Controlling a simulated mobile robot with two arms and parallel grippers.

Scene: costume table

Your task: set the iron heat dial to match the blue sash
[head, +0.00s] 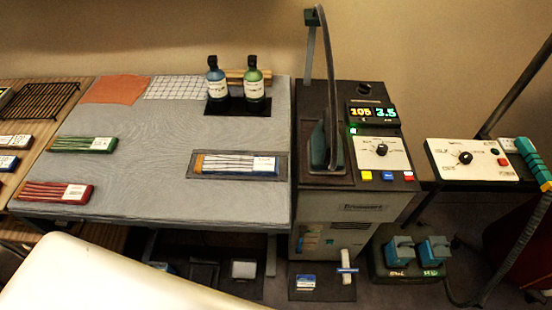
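A dark teal iron (319,146) stands on a dark station, with a hose or cord rising behind it. On the station's front, a white panel (366,160) carries a black round dial (382,149); its fine markings are too small to read. Above it, a display (373,113) reads about 105 in yellow and 3.5 in green. Neither of my grippers is in view.
Green (75,144) and red (50,190) labelled bundles lie on the grey table (150,178). Blue (213,84) and green (253,85) bottles stand at its back. Yellow, blue and red buttons (388,177) sit below the dial. A second white dial box (450,168) stands right.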

